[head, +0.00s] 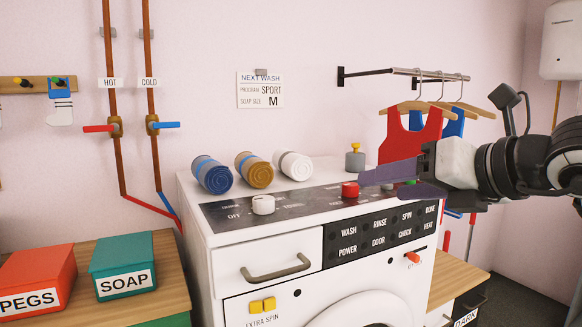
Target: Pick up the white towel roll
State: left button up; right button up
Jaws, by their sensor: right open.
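The white towel roll (294,165) lies on top of the white washing machine (213,258), at the right end of a row of rolls. A brown roll (255,170) and a blue roll (212,175) lie to its left. My right gripper (384,184) comes in from the right over the machine's control panel. Its purple fingers point left and are apart, with nothing seen held between them. It is to the right of the white roll and clear of it. My left gripper is not in view.
A red knob (350,190) is close by the right fingertips, and a white knob (263,204) stands farther left on the panel. A grey weight-like object with a yellow top (355,159) stands behind the gripper. Hanging shirts (410,135) are at the right. Pegs (38,281) and soap (122,266) boxes sit at the left.

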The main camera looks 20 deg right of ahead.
aim_at(297, 167)
jog(key=i, duration=1)
